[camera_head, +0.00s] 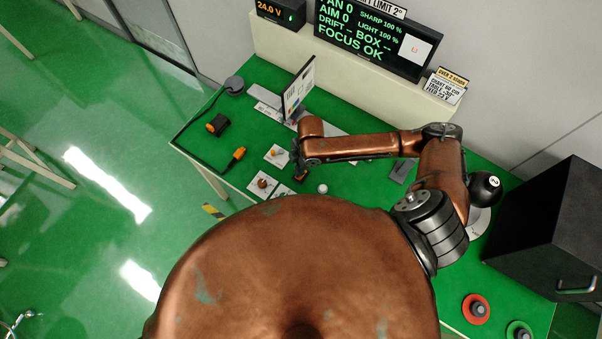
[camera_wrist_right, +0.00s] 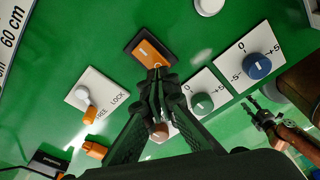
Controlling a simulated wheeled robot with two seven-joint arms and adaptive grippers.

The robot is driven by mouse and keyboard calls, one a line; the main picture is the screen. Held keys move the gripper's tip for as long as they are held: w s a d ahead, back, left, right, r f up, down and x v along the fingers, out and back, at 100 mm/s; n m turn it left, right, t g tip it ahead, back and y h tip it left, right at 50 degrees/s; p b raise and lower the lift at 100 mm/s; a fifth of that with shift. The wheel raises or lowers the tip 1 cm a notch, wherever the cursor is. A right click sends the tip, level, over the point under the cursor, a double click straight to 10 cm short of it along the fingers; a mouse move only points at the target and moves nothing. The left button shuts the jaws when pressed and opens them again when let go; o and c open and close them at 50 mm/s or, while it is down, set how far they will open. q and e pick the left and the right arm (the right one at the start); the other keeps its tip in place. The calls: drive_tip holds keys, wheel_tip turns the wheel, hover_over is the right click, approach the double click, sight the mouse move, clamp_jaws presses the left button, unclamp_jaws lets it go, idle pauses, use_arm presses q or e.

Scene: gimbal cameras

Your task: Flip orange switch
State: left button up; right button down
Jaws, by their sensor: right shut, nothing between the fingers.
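The orange switch (camera_wrist_right: 150,52) is an orange rocker in a dark rectangular frame on the green table, in the right wrist view. My right gripper (camera_wrist_right: 158,76) is shut and empty, with its fingertips at the near end of the rocker. They overlap it in the picture; I cannot tell whether they touch. In the head view my right gripper (camera_head: 301,171) reaches down over the panels and mostly hides the switch. A dark claw with copper links (camera_wrist_right: 262,118), likely my left gripper, shows at the right of the wrist view; its opening is unclear.
An orange-ended cable (camera_head: 238,154) lies left. A black cabinet (camera_head: 545,225) stands right.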

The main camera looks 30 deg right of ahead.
drive_tip(key=shift+f+b, duration=0.35)
drive_tip(key=shift+f, duration=0.75)
idle(0.4)
wheel_tip(320, 180, up, 7)
drive_tip(key=p, duration=0.8)
drive_tip(key=shift+r, duration=0.1)
idle(0.6)
